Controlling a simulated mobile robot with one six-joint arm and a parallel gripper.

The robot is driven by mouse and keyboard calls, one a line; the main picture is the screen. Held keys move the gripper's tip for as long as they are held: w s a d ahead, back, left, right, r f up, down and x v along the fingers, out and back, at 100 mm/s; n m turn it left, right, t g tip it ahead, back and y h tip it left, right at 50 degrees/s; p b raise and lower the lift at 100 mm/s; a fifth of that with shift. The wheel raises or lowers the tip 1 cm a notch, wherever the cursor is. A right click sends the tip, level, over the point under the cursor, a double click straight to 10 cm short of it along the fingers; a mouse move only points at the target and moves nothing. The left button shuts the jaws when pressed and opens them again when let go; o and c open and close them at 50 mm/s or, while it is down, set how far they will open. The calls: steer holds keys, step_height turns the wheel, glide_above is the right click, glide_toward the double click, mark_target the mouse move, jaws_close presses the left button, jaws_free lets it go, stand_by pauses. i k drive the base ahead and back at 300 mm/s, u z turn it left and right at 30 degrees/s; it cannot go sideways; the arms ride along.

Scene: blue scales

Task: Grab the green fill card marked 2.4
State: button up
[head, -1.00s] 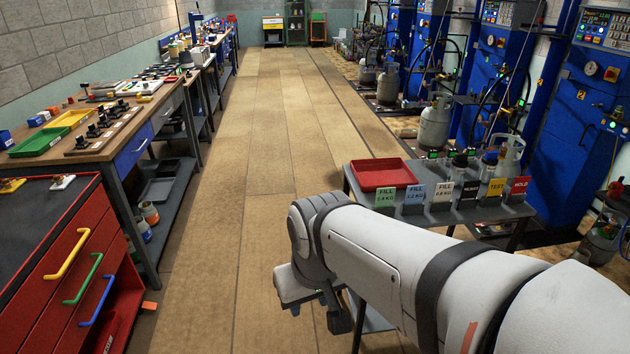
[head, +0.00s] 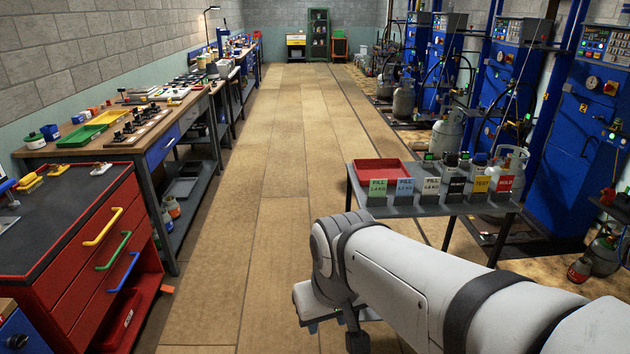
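The green fill card (head: 377,187) stands upright at the left end of a row of cards along the front edge of a grey metal table (head: 432,209). It reads FILL; its number is too small to read surely. A blue FILL card (head: 405,187) and a white FILL card (head: 431,186) stand to its right. My arm reaches in from the lower right, its wrist in front of and below the table. My gripper (head: 354,330) shows only partly as dark parts under the wrist, apart from the card. Its fingers are not clear.
A red tray (head: 381,171) lies behind the green card. Black, yellow TEST and red HOLD cards stand farther right, near gas cylinders. A red drawer cabinet (head: 105,240) and a long workbench (head: 150,150) line the left. The wooden floor between is clear.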

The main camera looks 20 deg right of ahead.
mark_target(377, 188)
steer(key=z, duration=0.15)
steer(key=i, duration=0.9)
steer(key=u, duration=0.05)
